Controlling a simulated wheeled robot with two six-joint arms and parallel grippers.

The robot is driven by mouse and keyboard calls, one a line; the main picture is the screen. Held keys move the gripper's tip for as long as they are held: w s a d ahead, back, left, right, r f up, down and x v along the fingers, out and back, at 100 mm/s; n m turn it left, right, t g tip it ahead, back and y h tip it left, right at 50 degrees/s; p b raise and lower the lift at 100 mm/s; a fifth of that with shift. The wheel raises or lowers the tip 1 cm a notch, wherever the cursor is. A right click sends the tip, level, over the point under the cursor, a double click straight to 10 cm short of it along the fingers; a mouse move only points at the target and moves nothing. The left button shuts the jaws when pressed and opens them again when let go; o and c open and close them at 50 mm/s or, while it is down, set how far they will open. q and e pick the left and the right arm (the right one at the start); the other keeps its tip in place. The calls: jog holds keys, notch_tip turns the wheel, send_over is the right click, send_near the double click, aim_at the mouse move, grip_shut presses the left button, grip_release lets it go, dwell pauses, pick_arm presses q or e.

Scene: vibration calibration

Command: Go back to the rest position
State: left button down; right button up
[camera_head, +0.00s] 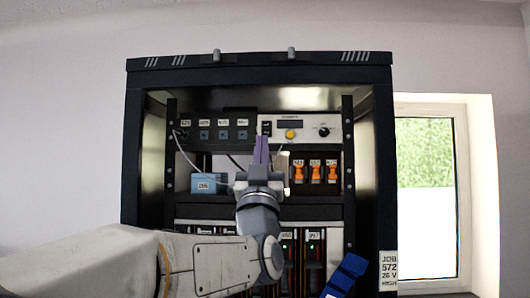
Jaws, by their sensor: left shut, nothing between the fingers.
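My left gripper (262,150) is in front of the rack, its arm coming in from the lower left. Its purple fingers point up and are shut with nothing between them. The fingertips appear just below the white panel (302,127) with a dark display, a yellow button (290,134) and a black knob (324,132); whether they touch it I cannot tell. The gripper and arm hide the middle of the rack. My right gripper does not show.
A dark open rack (384,170) stands ahead. Inside are orange switches (316,173), a light blue box (204,184) and modules with green lights (310,247). A blue part (345,273) is at the lower right. A label (388,270) reads "JOB 572 26 V HIGH". A window (427,180) is at right.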

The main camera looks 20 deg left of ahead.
pick_arm(q)
jog(key=shift+s+f, duration=0.4)
jog(key=shift+s, duration=0.1)
jog(key=w+d+f+m+g+h, duration=0.2)
jog(key=d+f+m+g+h, duration=0.1)
jog(key=d+f+h, duration=0.4)
jog(key=w+d+f+m+g+h, duration=0.2)
jog(key=d+f+m+g+h, duration=0.15)
jog(key=f, duration=0.55)
jog(key=s+d+f+m+g+h, duration=0.1)
jog(key=s+d+f+g, duration=0.25)
jog(key=f, duration=0.45)
jog(key=s+d+f+m+g+h, duration=0.1)
jog(key=s+d+f+g, duration=0.3)
jog(key=f, duration=0.4)
jog(key=s+f+g+y, duration=0.2)
jog(key=s+f+g, duration=0.6)
jog(key=s+f, duration=0.5)
jog(key=s+a+f+m+g+y, duration=0.1)
jog(key=s+a+f+g, duration=0.1)
jog(key=s, duration=0.3)
jog(key=s+a+f+g+y, duration=0.1)
jog(key=s+a+f+g, duration=0.2)
jog(key=s+f, duration=0.2)
jog(key=shift+s+a+m+y, duration=0.25)
jog(key=shift+s+m+y, duration=0.1)
jog(key=shift+s, duration=0.4)
